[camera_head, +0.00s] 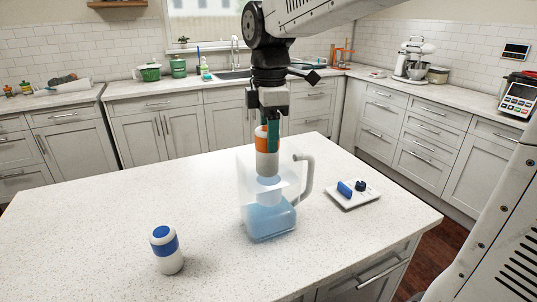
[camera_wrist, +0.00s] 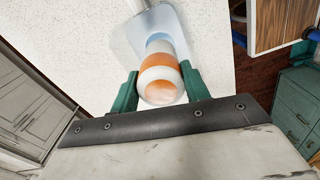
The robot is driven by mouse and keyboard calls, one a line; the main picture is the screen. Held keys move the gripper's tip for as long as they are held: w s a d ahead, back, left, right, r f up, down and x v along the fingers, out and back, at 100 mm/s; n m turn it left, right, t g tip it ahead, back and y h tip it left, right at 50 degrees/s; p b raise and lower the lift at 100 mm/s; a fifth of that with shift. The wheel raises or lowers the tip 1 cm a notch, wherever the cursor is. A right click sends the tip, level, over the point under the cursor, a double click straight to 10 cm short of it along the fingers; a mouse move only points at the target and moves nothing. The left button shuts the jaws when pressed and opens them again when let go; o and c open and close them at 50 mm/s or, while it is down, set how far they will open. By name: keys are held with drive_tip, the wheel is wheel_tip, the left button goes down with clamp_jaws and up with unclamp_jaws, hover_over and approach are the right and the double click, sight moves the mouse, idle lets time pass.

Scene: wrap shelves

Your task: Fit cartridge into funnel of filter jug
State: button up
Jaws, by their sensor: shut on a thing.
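My gripper (camera_wrist: 160,88) is shut on an orange-and-white cartridge (camera_wrist: 161,75), with a green finger on each side of it. In the head view the cartridge (camera_head: 268,160) hangs upright from the gripper (camera_head: 268,135), over the clear filter jug (camera_head: 271,225). Its lower end is at the jug's top, in line with the funnel (camera_head: 268,186); whether it touches the funnel I cannot tell. The jug stands on the white counter, holds blue water in its lower part, and has a white handle (camera_head: 305,178) on its right.
A white cartridge with a blue band (camera_head: 166,248) stands on the counter (camera_head: 110,225) at the front left. A small white tray (camera_head: 352,196) with blue pieces lies right of the jug. The counter left of the jug is largely clear.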

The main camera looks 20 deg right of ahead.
drive_tip(key=shift+f, duration=2)
drive_tip(key=o, duration=0.7)
wheel_tip(320, 180, up, 12)
drive_tip(key=shift+r, duration=0.1)
drive_tip(key=s+d+f+m, duration=0.1)
drive_tip(key=s+f+m, duration=0.4)
drive_tip(key=s, duration=0.2)
drive_tip(key=s+d+f+m+t, duration=0.1)
drive_tip(key=s+f+m, duration=0.4)
drive_tip(key=s, duration=0.2)
drive_tip(key=s+d+f+m, duration=0.1)
drive_tip(key=s+f+m, duration=0.4)
drive_tip(key=s, duration=0.3)
drive_tip(key=shift+f+m, duration=0.15)
drive_tip(key=shift+m, duration=0.25)
